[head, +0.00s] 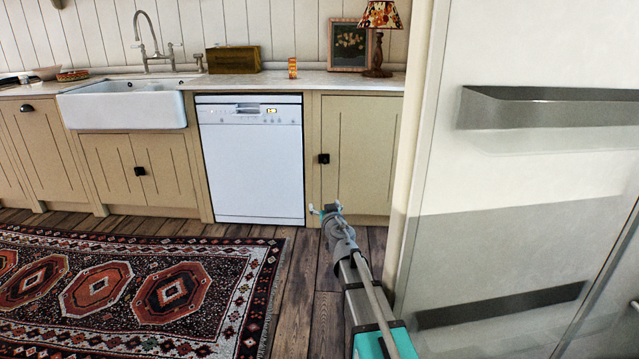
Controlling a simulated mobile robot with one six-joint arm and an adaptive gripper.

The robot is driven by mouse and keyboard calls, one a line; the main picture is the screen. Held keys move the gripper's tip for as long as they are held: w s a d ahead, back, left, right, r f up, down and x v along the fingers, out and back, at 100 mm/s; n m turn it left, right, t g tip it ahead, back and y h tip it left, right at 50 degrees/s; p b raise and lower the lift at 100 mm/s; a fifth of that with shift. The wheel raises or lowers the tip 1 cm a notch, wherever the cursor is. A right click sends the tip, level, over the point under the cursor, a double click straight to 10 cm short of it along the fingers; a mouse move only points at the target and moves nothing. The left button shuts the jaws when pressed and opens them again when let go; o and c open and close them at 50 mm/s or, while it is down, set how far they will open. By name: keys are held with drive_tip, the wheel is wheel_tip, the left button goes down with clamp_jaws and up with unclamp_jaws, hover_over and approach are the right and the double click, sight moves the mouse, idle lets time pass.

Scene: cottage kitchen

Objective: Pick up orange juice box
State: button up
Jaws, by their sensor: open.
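A small upright orange box (292,68), which looks like the orange juice box, stands on the countertop above the right edge of the dishwasher. It is too small in the picture to read any label. My gripper (318,211) is at the far end of my arm, low in front of the cabinet to the right of the dishwasher. It is well below the counter and apart from the box. It is open and nothing shows in it.
A wooden box (233,60) stands left of the orange box. A framed picture (350,46) and a lamp (379,38) stand right of it. The white sink (124,106) is farther left. A tall pale unit (530,180) with bar handles closes off the right. A patterned rug (120,295) covers the left floor.

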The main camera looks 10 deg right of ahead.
wheel_tip(320, 180, up, 8)
drive_tip(key=p, duration=0.6)
drive_tip(key=shift+f+p, duration=0.25)
drive_tip(key=shift+p, duration=0.1)
drive_tip(key=shift+r+p, duration=0.4)
drive_tip(key=shift+p, duration=0.05)
